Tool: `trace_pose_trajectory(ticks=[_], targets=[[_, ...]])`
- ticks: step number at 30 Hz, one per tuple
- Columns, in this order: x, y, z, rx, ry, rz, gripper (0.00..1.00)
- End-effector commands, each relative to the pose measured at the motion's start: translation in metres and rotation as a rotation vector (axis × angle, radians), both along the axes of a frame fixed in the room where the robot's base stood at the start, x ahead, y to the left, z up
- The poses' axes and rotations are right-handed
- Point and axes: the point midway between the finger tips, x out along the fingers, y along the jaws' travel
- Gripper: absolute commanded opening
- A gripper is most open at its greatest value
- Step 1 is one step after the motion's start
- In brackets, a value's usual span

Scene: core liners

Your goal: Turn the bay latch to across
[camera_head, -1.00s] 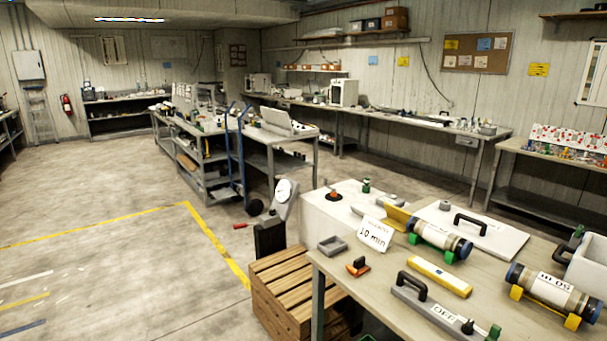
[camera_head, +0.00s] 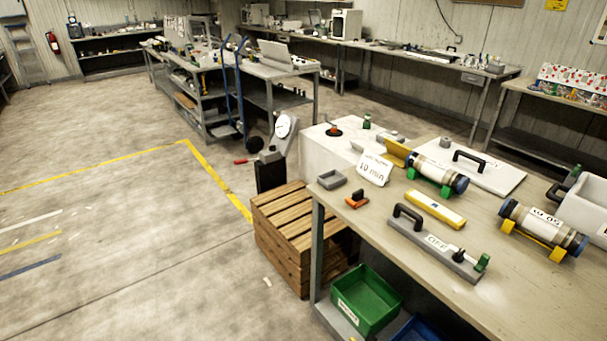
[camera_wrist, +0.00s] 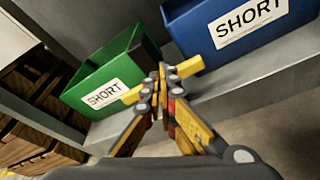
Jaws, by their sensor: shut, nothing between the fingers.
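I cannot tell for certain which part is the bay latch. A small orange piece with a black top (camera_head: 357,200) sits near the left end of the workbench (camera_head: 505,285). An orange-and-black knob (camera_head: 333,131) is on the white box (camera_head: 318,158) behind it. A grey bar (camera_head: 432,243) on the bench carries a black handle, a label, a black knob and a green end piece. My gripper (camera_wrist: 163,75) shows only in the wrist view. Its yellow and grey fingers are shut and empty, in front of the bins and away from the benchtop parts.
A green bin (camera_head: 368,298) and a blue bin (camera_wrist: 240,28), both labelled SHORT in the wrist view, stand below the benchtop. A wooden crate (camera_head: 290,225) stands left of the bench. Two labelled cylinders (camera_head: 437,172) (camera_head: 542,226) rest on the bench. Open floor lies left.

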Motion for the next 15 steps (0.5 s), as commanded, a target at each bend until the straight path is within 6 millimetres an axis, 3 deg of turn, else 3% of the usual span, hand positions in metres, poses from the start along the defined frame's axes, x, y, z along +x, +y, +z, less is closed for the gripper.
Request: trace_pose_trajectory(ticks=[8, 15], targets=[[-0.004, 0.000, 0.006, -0.001, 0.001, 0.002, 0.00], [-0.017, 0.020, 0.006, 0.000, 0.000, 0.005, 0.00]])
